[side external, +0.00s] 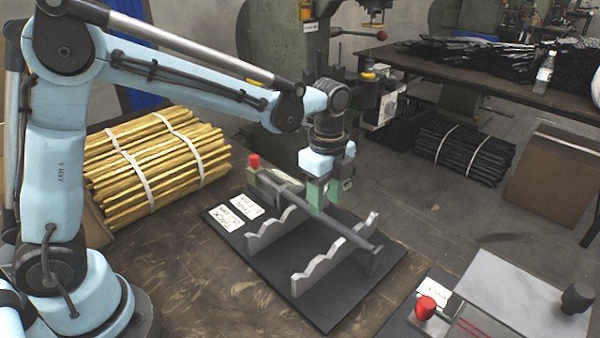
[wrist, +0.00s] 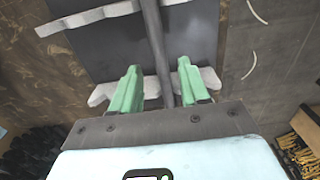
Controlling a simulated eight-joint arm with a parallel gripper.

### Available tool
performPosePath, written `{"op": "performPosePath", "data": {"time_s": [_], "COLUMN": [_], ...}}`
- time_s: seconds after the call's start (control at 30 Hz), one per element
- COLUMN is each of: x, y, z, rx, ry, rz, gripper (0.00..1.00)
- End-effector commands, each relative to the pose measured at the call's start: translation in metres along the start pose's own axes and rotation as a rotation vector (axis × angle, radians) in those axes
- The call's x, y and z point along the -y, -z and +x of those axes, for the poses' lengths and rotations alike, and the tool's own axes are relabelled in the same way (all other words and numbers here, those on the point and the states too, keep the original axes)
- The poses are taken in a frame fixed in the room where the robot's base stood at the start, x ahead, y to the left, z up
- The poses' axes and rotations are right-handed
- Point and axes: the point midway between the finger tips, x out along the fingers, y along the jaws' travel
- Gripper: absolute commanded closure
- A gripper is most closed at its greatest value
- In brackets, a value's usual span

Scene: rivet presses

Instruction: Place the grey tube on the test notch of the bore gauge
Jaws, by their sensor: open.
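The long grey tube (side external: 354,237) lies across two notched grey rails on a black board (side external: 345,303). The front rail (side external: 323,267) and back rail (side external: 268,232) have several notches. My gripper (side external: 327,198), with green fingers, is open over the tube's middle. In the wrist view, the tube (wrist: 154,35) runs between the spread fingers (wrist: 160,78), with a gap on each side. A block with a red knob (side external: 254,161) stands by the tube's far end. The labels are too small to read, so I cannot tell which part is the bore gauge.
A second fixture with a red knob (side external: 426,307) and a grey plate (side external: 512,292) stands at the lower right. A bundle of yellow rods (side external: 155,165) lies at the left. Black stock lies on a back table (side external: 470,72).

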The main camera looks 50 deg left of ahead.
Motion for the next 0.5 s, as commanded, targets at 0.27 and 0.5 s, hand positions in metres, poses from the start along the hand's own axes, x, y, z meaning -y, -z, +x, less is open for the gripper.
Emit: {"op": "performPosePath", "data": {"time_s": [0.27,0.5], "x": [0.000,0.001], "y": [0.000,0.000], "z": [-0.050,-0.078], "rx": [0.000,0.000], "ry": [0.000,0.000], "rz": [0.000,0.000], "gripper": [0.55,0.55]}}
